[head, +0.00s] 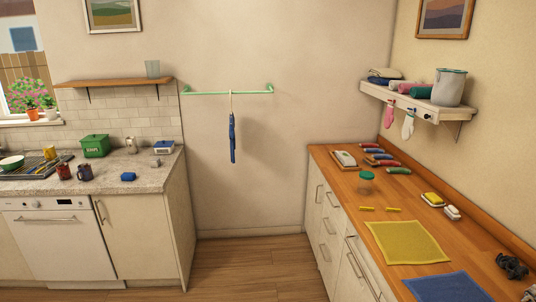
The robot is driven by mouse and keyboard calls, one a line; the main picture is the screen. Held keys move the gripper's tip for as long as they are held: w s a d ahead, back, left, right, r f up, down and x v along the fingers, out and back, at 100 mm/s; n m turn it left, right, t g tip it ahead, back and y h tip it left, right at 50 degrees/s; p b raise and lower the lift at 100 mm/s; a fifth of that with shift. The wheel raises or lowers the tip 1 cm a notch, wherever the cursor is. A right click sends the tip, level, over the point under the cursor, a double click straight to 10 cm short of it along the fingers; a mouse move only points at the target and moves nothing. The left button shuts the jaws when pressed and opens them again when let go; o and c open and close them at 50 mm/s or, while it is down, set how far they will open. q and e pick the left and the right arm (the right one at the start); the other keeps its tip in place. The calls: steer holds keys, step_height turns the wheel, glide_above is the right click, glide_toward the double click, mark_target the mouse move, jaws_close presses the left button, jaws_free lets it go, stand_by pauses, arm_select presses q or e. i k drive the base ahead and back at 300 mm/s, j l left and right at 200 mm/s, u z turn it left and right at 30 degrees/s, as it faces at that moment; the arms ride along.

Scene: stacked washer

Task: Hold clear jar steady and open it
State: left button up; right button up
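A clear jar with a green lid (367,182) stands upright on the wooden counter at the right, near its left edge. The lid appears to be on. Neither of my grippers shows in the head view, and nothing is touching the jar.
The wooden counter (420,200) also holds a yellow mat (407,242), a blue mat (447,288), yellow sticks beside the jar, a white object (344,159) behind it and several coloured rolls. A shelf (410,100) hangs above. The floor (245,265) between the counters is clear.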

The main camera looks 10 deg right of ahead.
mark_target(364, 186)
steer(key=i+z, duration=0.1)
steer(key=i, duration=1)
steer(key=i+j+z, duration=0.1)
steer(key=i, duration=0.95)
steer(key=j, duration=0.15)
